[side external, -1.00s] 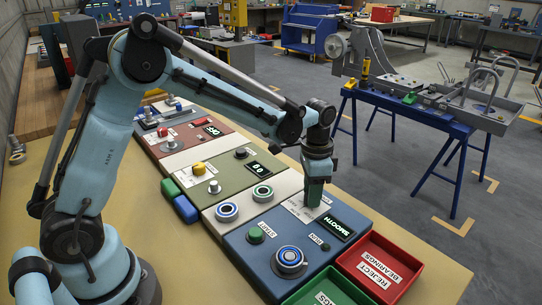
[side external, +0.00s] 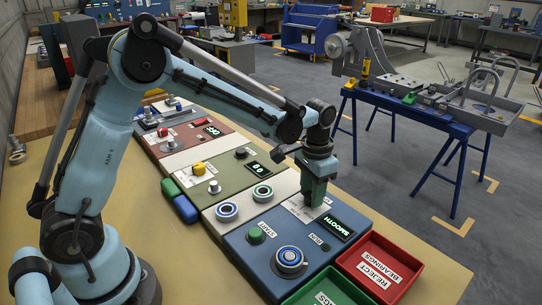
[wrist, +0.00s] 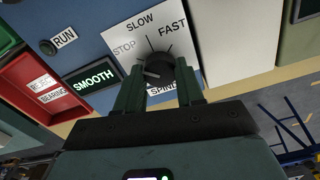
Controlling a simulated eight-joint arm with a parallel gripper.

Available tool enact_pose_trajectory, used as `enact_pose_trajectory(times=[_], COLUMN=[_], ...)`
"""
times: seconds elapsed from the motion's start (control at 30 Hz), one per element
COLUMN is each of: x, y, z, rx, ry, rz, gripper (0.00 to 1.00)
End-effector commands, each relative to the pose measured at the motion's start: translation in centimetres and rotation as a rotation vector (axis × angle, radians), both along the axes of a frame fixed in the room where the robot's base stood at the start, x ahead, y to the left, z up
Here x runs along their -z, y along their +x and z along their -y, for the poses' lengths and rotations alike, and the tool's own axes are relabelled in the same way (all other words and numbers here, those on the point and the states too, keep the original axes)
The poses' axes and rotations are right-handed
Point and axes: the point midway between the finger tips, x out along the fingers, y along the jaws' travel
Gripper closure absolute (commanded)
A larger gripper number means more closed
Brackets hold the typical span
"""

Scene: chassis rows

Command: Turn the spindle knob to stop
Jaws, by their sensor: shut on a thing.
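The black spindle knob (wrist: 161,66) stands on a white dial plate (wrist: 128,32) marked STOP, SLOW and FAST, with a partly covered label below. A pale mark shows on the knob's left side, toward the STOP side; its exact angle is hard to read. My gripper (wrist: 158,82) is shut on the knob, one finger on each side. In the side view my gripper (side external: 315,197) points down onto the blue panel (side external: 243,240) and hides the knob. The display (side external: 338,227) beside it reads SMOOTH.
A green START button (side external: 256,235), a RUN lamp (side external: 325,246) and a ringed round fixture (side external: 290,258) share the blue panel. A red reject tray (side external: 380,266) and a green tray (side external: 328,290) border it. Other control panels lie behind.

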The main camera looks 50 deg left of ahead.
Motion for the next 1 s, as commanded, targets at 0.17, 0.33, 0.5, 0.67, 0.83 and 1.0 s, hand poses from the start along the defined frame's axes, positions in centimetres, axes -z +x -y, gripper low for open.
enact_pose_trajectory(times=[0.17,0.33,0.5,0.67,0.83,1.0], x=[0.0,0.0,0.0,-0.2,-2.0,-5.2], y=[-0.1,0.0,0.0,0.0,0.0,-0.1], z=[0.0,0.0,0.0,0.0,0.0,0.0], rx=[-0.002,-0.001,-0.001,0.000,0.000,0.000], ry=[0.000,-0.001,-0.001,0.000,0.000,-0.001], rz=[-0.003,-0.002,-0.001,0.000,0.000,-0.001], gripper=[0.93,0.37,0.37,0.37,0.37,0.37])
